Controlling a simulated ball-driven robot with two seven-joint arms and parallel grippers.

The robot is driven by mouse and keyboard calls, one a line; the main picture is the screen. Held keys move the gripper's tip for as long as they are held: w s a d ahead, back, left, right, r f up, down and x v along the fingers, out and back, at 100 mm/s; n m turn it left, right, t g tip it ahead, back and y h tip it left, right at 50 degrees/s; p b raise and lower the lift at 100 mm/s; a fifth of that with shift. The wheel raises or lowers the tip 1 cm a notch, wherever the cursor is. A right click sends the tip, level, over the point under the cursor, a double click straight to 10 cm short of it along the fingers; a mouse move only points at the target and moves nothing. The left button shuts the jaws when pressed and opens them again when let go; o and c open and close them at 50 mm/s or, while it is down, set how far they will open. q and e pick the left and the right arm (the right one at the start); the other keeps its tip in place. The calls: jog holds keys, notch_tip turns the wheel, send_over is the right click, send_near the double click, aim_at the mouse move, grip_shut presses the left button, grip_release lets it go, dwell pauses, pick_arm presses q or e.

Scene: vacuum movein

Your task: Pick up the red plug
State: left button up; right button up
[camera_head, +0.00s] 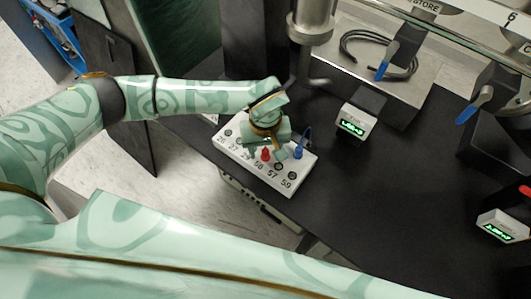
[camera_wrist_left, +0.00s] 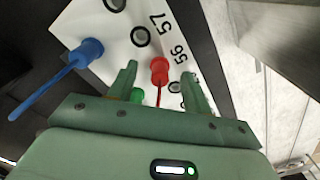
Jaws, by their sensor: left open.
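The red plug (camera_head: 265,154) stands in a numbered white socket panel (camera_head: 266,181) on the black table. In the left wrist view the red plug (camera_wrist_left: 159,70) lies between the two fingertips of my left gripper (camera_wrist_left: 160,80), with a gap on both sides. In the head view my left gripper (camera_head: 274,146) is over the panel, right beside the red plug, and hides part of the sockets. It is open and holds nothing. My right gripper is not in view.
A blue plug (camera_head: 298,153) with a thin lead stands at the panel's right end. A green plug (camera_wrist_left: 137,95) shows close to the left finger in the wrist view. A small display box (camera_head: 356,121) stands to the right.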

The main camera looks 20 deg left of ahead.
pick_arm(q)
jog(key=shift+f, duration=0.5)
grip_shut()
jog(key=shift+r, duration=0.1)
